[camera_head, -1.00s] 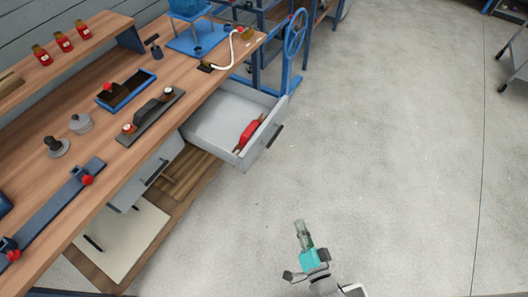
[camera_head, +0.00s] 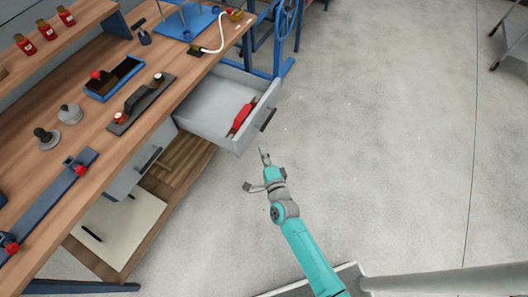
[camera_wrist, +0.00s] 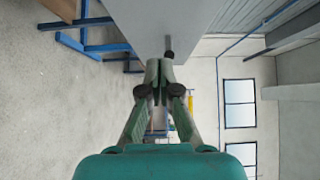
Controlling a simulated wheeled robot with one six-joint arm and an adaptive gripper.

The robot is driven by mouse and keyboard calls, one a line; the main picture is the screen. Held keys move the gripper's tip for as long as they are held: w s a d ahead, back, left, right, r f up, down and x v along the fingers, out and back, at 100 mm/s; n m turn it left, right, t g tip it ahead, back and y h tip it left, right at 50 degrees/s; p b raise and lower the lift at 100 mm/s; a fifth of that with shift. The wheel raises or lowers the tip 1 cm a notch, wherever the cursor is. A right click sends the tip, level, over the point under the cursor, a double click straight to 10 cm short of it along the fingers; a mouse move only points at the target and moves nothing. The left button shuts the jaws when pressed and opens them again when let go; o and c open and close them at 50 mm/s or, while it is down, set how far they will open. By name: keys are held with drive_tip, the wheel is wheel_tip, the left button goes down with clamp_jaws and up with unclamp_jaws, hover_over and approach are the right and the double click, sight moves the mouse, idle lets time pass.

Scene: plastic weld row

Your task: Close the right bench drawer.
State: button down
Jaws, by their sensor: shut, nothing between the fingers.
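The right bench drawer (camera_head: 210,119) is pulled out from under the bench, with a red-handled tool (camera_head: 241,118) lying inside it. Its front carries a dark bar handle (camera_head: 268,120). My gripper (camera_head: 264,152) is shut and empty, just in front of the drawer front, near its lower corner and the handle. In the wrist view the closed fingertips (camera_wrist: 159,68) point at a grey panel (camera_wrist: 150,22), which seems to be the drawer front, with a dark handle end (camera_wrist: 168,48) just beyond the tips. I cannot tell whether they touch.
The wooden bench top (camera_head: 100,143) holds a blue tray (camera_head: 115,79), a dark long-based tool (camera_head: 142,103) and a blue rail with red knobs (camera_head: 50,205). A second drawer (camera_head: 135,170) to the left is shut. Blue frames stand behind the open drawer.

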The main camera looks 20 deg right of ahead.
sight(255, 128)
drive_tip(key=shift+w, duration=3.6)
